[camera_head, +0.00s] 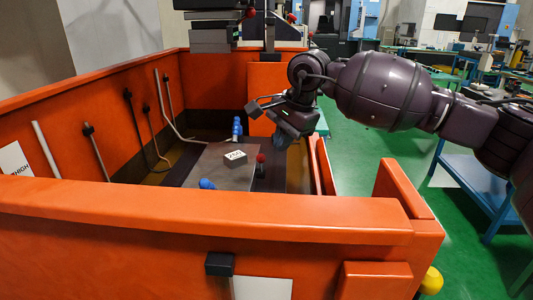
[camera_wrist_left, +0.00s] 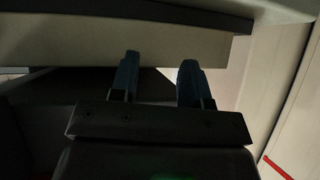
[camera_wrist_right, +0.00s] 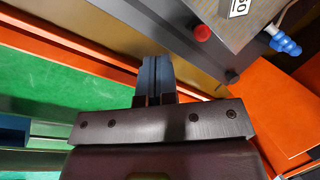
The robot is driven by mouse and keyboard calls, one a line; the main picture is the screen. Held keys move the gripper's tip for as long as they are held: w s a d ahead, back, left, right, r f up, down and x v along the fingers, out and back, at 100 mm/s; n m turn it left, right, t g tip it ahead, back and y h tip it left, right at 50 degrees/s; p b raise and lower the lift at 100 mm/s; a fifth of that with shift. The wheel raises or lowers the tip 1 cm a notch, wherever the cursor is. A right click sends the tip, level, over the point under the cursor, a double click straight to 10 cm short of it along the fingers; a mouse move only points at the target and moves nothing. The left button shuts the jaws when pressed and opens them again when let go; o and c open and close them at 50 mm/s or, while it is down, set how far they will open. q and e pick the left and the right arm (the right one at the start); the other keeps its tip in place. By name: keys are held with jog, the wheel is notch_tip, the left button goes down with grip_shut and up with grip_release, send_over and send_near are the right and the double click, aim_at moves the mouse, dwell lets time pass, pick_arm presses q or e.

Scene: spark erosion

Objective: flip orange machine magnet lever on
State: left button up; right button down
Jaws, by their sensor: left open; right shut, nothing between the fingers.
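The orange machine (camera_head: 400,220) is an open-topped tank with a grey plate (camera_head: 222,170) inside. A small lever with a red knob (camera_head: 260,158) on a dark stem stands at the plate's right edge. The red knob also shows in the right wrist view (camera_wrist_right: 202,33), beyond and to the right of the fingertips. My right gripper (camera_head: 282,140) is shut and empty, above and slightly right of the knob, apart from it. Its closed fingers show in the right wrist view (camera_wrist_right: 155,78). My left gripper (camera_wrist_left: 158,75) is open and empty, seen only in the left wrist view.
A block with a printed label (camera_head: 235,158) lies on the plate. Blue nozzles (camera_head: 237,128) stand at the plate's edges. The tank's orange front wall (camera_head: 200,208) rises before the plate. The machine's grey head (camera_head: 210,35) hangs at the back.

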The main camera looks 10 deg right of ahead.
aim_at(261, 166)
jog(key=f+t, duration=0.1)
jog(key=f, duration=0.1)
jog(key=a+f+m+t+h, duration=0.1)
jog(key=f, duration=0.2)
jog(key=a+f+t+h, duration=0.1)
jog(key=f, duration=0.1)
jog(key=shift+w+a+f, duration=0.15)
jog(key=shift+w+f, duration=0.15)
jog(key=shift+f, duration=0.05)
jog(key=w, duration=0.2)
jog(key=shift+w+a, duration=0.3)
jog(key=shift+a, duration=0.05)
pick_arm(q)
jog(key=shift+s+f, duration=0.3)
jog(key=shift+f, duration=0.2)
pick_arm(e)
jog(key=shift+w+a+r, duration=0.1)
jog(key=shift+w+a, duration=0.1)
jog(key=shift+w, duration=0.55)
jog(key=shift+w+m, duration=0.1)
jog(key=shift+m, duration=0.2)
pick_arm(q)
jog(key=shift+w+f+b, duration=0.1)
jog(key=shift+w+b, duration=0.15)
jog(key=shift+b, duration=0.05)
pick_arm(e)
jog(key=shift+w+r+g, duration=0.15)
jog(key=shift+g, duration=0.15)
